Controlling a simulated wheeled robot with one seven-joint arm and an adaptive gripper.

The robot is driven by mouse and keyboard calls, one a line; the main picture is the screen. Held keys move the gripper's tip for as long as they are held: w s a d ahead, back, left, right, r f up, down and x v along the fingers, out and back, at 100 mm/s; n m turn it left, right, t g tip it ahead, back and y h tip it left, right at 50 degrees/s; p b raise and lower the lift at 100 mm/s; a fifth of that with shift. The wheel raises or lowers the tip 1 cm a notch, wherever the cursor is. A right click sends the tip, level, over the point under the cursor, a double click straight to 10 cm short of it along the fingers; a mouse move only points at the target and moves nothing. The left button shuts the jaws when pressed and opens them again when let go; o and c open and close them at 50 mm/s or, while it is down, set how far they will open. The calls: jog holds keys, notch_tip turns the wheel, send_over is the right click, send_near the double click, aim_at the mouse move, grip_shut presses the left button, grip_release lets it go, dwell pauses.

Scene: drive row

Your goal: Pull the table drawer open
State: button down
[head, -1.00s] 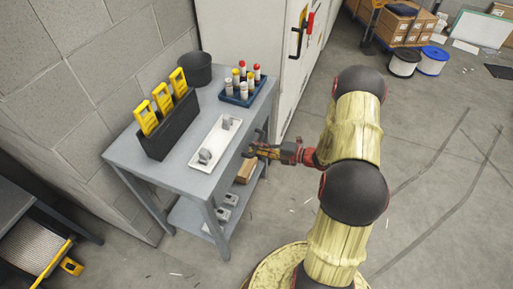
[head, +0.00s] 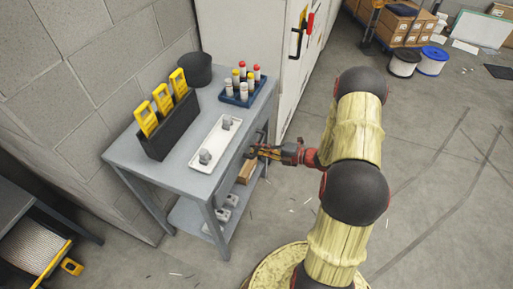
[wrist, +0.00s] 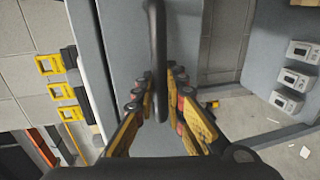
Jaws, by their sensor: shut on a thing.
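The grey metal table (head: 125,152) stands against the block wall in the head view. Its drawer front (wrist: 130,30) fills the middle of the wrist view as a flat grey panel, with a dark bar handle (wrist: 156,50) running along it. My gripper (head: 252,152) is at the table's right side, below the tabletop edge. In the wrist view my gripper (wrist: 155,98) has a yellow finger on each side of the handle and is shut on it. In the head view the handle is mostly hidden by the fingers, and no drawer visibly juts out.
On the tabletop are a black holder with yellow devices (head: 172,128), a white tray (head: 216,142), a blue rack of bottles (head: 240,95) and a black bin (head: 195,70). A white cabinet (head: 245,30) stands beside the table. Floor to the right is open.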

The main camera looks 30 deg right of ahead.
jog(key=f+p+v, duration=0.2)
jog(key=p+v, duration=0.2)
jog(key=v, duration=0.7)
jog(key=s+f+p+v, duration=0.1)
jog(key=f+p+v, duration=0.2)
jog(key=v, duration=0.9)
jog(key=shift+s+d+p, duration=0.15)
jog(key=shift+d+p, duration=0.2)
jog(key=c, duration=1.9)
grip_release()
jog(key=shift+d, duration=0.15)
jog(key=v, duration=1.2)
